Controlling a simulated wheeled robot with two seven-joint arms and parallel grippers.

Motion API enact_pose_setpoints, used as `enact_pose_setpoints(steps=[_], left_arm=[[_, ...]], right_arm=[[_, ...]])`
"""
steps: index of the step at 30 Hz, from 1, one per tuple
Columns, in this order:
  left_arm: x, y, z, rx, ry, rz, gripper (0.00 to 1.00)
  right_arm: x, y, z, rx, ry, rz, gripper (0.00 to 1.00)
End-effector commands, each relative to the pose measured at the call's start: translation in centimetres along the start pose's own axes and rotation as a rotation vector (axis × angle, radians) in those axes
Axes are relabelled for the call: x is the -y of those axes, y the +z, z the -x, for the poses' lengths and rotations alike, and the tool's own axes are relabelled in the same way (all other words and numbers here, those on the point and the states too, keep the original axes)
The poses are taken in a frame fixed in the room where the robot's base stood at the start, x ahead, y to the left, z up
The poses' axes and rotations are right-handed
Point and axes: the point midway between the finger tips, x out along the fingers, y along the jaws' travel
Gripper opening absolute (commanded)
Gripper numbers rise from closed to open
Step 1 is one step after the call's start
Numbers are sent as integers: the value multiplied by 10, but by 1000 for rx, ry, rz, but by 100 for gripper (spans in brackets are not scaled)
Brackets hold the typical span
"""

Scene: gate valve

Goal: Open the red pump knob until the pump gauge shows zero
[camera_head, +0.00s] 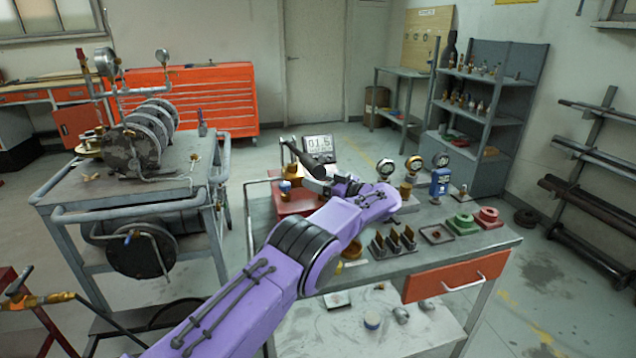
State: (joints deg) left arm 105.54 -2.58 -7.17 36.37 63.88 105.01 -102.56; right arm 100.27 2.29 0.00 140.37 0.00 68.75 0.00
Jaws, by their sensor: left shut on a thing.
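The red pump (297,205) sits at the back left of the workbench, partly covered by my left arm. Its black lever handle (303,158) slants across in front of the gauge. The pump gauge (319,145) is a digital display that appears to read 01.5. My purple left arm comes in from the bottom left. My left gripper (322,186) is at the pump, below the lever and gauge, shut on a small part there. That part is the knob by its place, but the gripper hides it. My right gripper is out of view.
The workbench (478,245) also holds round dial gauges (386,167), a blue device (440,182), a green piece (463,221), a red piece (488,217) and dark upright plates (400,238). A cart with a tank (140,150) stands left. Shelves (485,90) stand behind.

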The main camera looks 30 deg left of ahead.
Motion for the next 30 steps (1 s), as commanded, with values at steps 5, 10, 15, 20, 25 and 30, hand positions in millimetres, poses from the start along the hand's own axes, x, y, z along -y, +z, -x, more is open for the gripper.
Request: enact_pose_setpoints(steps=[5, 10, 15, 20, 25, 30], left_arm=[[0, 0, 0, -2, 0, -1, 60], [0, 0, 0, -1, 1, 0, 64], [0, 0, 4, -1, 2, 0, 64], [-1, 1, 32, -3, 6, 1, 64], [0, 2, 77, -3, 5, 1, 64], [0, 1, 109, -3, 2, 2, 64]], right_arm=[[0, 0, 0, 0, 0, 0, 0], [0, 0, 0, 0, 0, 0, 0], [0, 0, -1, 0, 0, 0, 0], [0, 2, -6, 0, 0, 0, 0], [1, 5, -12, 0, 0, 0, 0], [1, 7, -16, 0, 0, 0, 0]])
